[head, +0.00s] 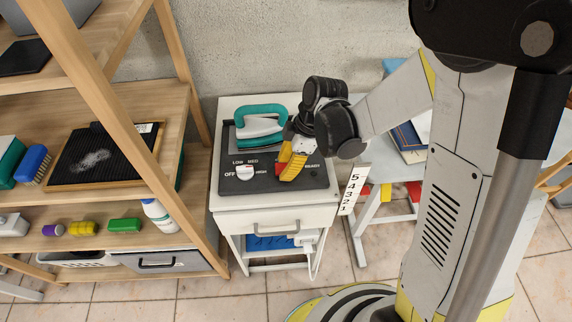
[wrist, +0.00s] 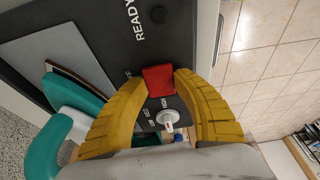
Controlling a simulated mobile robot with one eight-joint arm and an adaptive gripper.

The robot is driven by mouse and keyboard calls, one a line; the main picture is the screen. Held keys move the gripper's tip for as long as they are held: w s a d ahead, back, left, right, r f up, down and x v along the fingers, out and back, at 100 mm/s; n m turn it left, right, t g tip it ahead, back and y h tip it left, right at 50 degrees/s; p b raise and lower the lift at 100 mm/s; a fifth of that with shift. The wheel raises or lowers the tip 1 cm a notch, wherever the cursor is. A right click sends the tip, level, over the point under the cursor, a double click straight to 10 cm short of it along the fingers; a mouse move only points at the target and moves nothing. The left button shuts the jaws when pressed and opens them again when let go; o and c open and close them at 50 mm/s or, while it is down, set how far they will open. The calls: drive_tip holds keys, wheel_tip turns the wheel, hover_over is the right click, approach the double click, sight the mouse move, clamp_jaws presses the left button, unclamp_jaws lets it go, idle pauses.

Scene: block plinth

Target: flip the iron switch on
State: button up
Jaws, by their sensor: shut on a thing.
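The iron switch is a red block (wrist: 158,80) on the dark control panel (head: 225,180), seen between my fingertips in the wrist view. The iron (head: 260,124), teal and white, rests on the panel behind and left of my gripper. Its teal handle (wrist: 75,105) shows in the wrist view. Which way the switch is tipped I cannot tell.
A white dial (head: 244,172) marked OFF, LOW, MED and HIGH sits left of my gripper. A dark round lamp (wrist: 157,14) is by the word READY. The white cabinet (head: 232,200) carries the panel. A wooden shelf (head: 150,100) stands close on the left.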

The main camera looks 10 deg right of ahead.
sight(284, 168)
drive_tip(key=shift+a+h, duration=0.25)
drive_tip(key=shift+h, duration=1.75)
drive_tip(key=o, duration=1.2)
drive_tip(key=shift+c, duration=0.2)
drive_tip(key=shift+r, duration=0.15)
wheel_tip(284, 168, up, 12)
